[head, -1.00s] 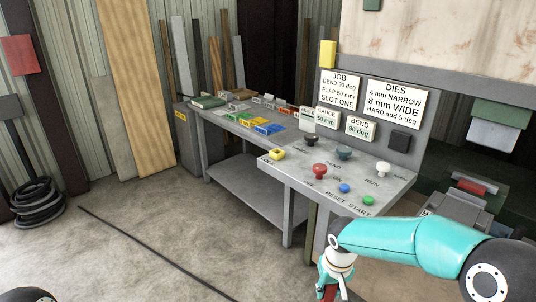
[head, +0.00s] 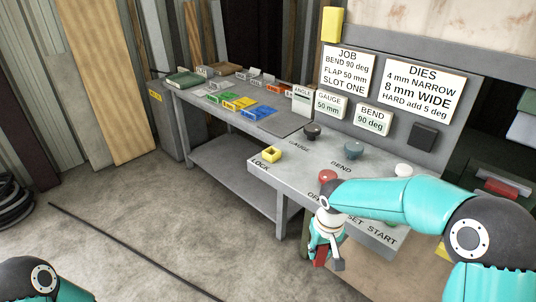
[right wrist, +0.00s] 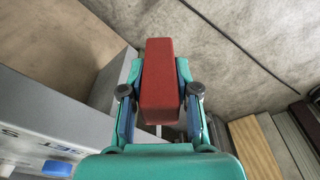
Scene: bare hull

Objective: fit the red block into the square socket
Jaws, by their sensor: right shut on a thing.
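My right gripper (head: 321,251) is shut on the red block (head: 320,257), in front of and below the near edge of the control panel. In the right wrist view the red block (right wrist: 160,80) stands lengthwise between the two fingers of the gripper (right wrist: 160,95). A yellow square piece with a dark opening (head: 271,154), which looks like the square socket, sits on the panel's left end by the word LOCK. The block is clear of it, to its right and nearer to me. Only a joint of my left arm shows at bottom left; its gripper is out of view.
The grey panel (head: 290,180) carries a red knob (head: 328,176), a dark knob (head: 312,131) and a white knob (head: 403,170). My right arm covers part of its front. A bench (head: 190,98) with coloured blocks stands behind left.

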